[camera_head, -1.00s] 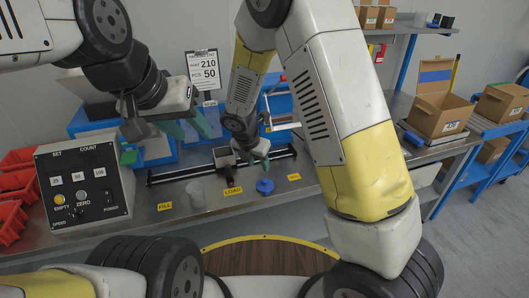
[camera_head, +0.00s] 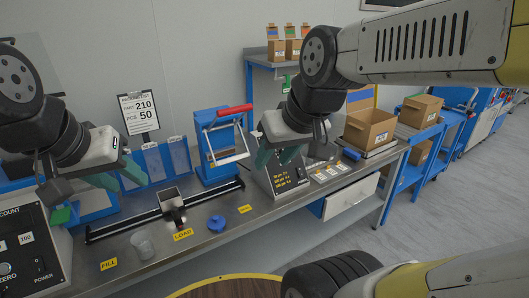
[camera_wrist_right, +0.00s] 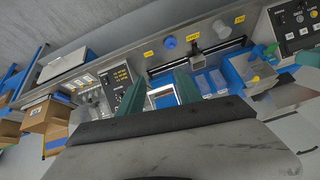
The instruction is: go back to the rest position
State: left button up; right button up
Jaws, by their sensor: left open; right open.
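My left gripper (camera_head: 115,178) is at the left of the head view, above the left part of the bench, with its green fingers apart and nothing between them. My right gripper (camera_head: 277,157) is right of the middle, above the bench near a sloped display panel (camera_head: 287,181), with its green fingers open and empty. In the right wrist view, the right gripper (camera_wrist_right: 160,92) shows its two fingers well apart, with the bench behind them. Both arms are raised above the bench.
The steel bench (camera_head: 200,250) carries a clear cup (camera_head: 143,243), a blue round part (camera_head: 217,223), a black rail (camera_head: 120,226), a blue press (camera_head: 208,128) with a red handle, and a counter box (camera_head: 32,245). An open carton (camera_head: 370,128) stands on the right.

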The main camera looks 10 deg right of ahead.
jog(key=shift+s+r+m, duration=0.3)
jog(key=shift+s+m, duration=0.4)
jog(key=shift+s, duration=0.1)
